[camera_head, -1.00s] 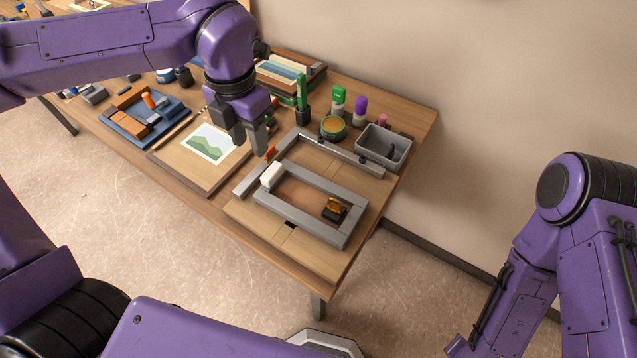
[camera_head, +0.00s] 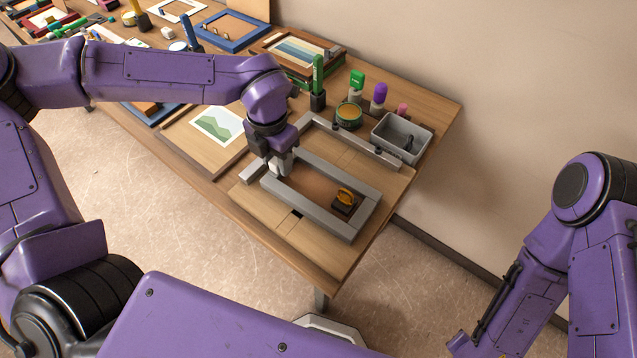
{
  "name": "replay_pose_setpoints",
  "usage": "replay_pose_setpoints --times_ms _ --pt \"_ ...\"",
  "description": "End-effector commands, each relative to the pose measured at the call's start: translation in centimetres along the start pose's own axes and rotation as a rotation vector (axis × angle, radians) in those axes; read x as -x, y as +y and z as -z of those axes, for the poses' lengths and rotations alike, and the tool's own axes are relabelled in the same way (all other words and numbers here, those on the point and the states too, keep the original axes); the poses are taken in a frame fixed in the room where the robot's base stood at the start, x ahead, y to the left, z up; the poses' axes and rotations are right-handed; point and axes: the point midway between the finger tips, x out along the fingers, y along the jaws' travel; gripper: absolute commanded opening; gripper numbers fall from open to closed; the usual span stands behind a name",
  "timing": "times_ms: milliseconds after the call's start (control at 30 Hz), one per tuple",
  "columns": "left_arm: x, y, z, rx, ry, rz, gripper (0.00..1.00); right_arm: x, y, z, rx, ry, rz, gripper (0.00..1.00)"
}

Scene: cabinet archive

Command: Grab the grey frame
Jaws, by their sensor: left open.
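The grey frame (camera_head: 312,213) is an open rectangle lying flat on a wooden board near the right end of the table. A small white block (camera_head: 273,168) is at its left corner, partly covered by my gripper. A small dark block with a yellow top (camera_head: 344,202) is at its right end, inside the opening. My left gripper (camera_head: 281,168) points down over the frame's left end, close to the white block. It is open; its fingertips are partly hidden, and I cannot tell whether they touch the frame. My right arm shows at the right, but its gripper is out of view.
A grey L-shaped rail (camera_head: 352,141) borders the board behind the frame. A grey bin (camera_head: 402,138), a round tin (camera_head: 348,116) and several upright bottles stand behind it. A landscape picture (camera_head: 217,125) lies to the left. The floor in front is clear.

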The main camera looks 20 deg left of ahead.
Motion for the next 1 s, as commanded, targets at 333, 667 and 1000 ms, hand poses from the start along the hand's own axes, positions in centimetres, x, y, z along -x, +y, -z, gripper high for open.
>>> replay_pose_setpoints --times_ms 333,667,1000 --pt "-0.9 0.1 0.1 0.002 -0.001 0.000 0.24 0.1 0.0 0.0 0.000 0.000 0.000 0.43" --pt "-0.8 0.1 0.1 0.002 -0.002 0.001 0.00 0.1 0.0 0.0 0.000 0.000 0.000 0.43" --pt "1.9 0.1 0.0 0.003 -0.005 0.000 0.00 -0.2 0.0 -0.1 0.000 0.000 0.000 0.43"
